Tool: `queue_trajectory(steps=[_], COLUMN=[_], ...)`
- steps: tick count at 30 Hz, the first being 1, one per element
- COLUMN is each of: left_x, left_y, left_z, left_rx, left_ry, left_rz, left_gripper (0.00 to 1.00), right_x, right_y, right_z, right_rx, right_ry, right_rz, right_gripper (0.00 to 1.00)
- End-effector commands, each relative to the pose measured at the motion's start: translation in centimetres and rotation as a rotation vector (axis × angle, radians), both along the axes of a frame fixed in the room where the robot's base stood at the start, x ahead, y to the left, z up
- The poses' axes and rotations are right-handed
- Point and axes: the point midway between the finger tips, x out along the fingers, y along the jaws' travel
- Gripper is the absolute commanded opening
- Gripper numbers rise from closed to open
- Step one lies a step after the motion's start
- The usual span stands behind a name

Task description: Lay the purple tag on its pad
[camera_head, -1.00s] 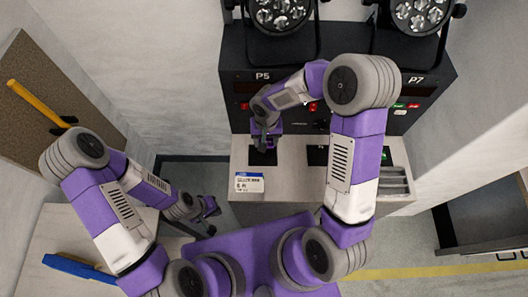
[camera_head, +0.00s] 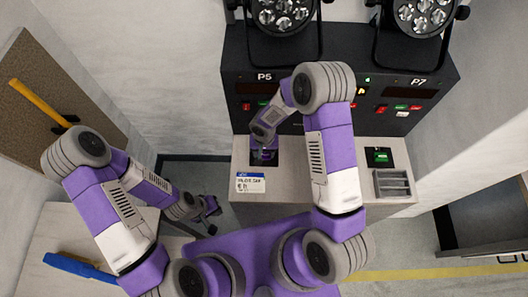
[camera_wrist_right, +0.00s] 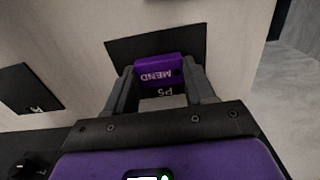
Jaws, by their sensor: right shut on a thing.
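The purple tag (camera_wrist_right: 160,72), marked MEND, is between the fingers of my right gripper (camera_wrist_right: 160,84) in the right wrist view. The gripper is shut on it. The tag is over the black pad marked P5 (camera_wrist_right: 192,43); whether it touches the pad I cannot tell. In the head view my right gripper (camera_head: 264,152) points down at this pad, at the left of the grey counter, and mostly hides tag and pad. My left gripper (camera_head: 209,206) is away at the lower left; its jaw opening is too small to judge.
A green tag (camera_head: 379,156) lies at the right of the counter (camera_head: 300,188), beside a slotted grey holder (camera_head: 393,183). A white-and-blue card (camera_head: 250,183) is on the counter's front. A black panel (camera_head: 290,65) with lamps stands behind. Another black pad (camera_wrist_right: 28,88) shows in the wrist view.

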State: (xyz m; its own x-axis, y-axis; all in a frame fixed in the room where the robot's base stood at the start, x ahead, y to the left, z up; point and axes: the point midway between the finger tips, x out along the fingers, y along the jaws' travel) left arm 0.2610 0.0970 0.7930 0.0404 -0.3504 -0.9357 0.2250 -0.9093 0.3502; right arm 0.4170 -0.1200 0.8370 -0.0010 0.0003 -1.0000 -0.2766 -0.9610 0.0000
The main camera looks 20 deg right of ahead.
Motion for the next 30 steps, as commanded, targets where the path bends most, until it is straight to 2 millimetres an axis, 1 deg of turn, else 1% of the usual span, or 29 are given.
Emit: queue_trajectory(steps=[5, 10, 11, 15, 23, 26, 28, 30], left_x=[0.0, 0.0, 0.0, 0.0, 0.0, 0.0, 0.0, 0.0], left_y=[0.0, 0.0, 0.0, 0.0, 0.0, 0.0, 0.0, 0.0], left_z=[0.0, -0.5, -0.5, -0.4, -0.3, 0.0, 0.3, 0.3], left_rx=[0.0, 0.0, 0.0, 0.0, 0.0, 0.0, 0.0, 0.0], left_ry=[0.0, 0.0, 0.0, 0.0, 0.0, 0.0, 0.0, 0.0], left_rz=[0.0, 0.0, 0.0, 0.0, 0.0, 0.0, 0.0, 0.0], left_gripper=[0.0, 0.0, 0.0, 0.0, 0.0, 0.0, 0.0, 0.0], right_x=[0.0, 0.0, 0.0, 0.0, 0.0, 0.0, 0.1, 0.2], right_y=[0.0, 0.0, 0.0, 0.0, 0.0, 0.0, 0.0, 0.0], right_z=[0.1, -0.4, -0.3, -0.2, -0.2, 0.1, 0.6, 1.8], right_rx=[0.001, 0.0, 0.0, 0.0, 0.0, 0.0, 0.0, 0.001], right_ry=[-0.001, -0.001, -0.001, -0.001, -0.001, 0.0, -0.002, -0.004], right_rz=[-0.001, 0.0, 0.0, 0.0, 0.0, 0.0, -0.001, -0.001], right_gripper=[0.25, 0.25, 0.57, 0.79, 0.8, 0.8, 0.8, 0.8])
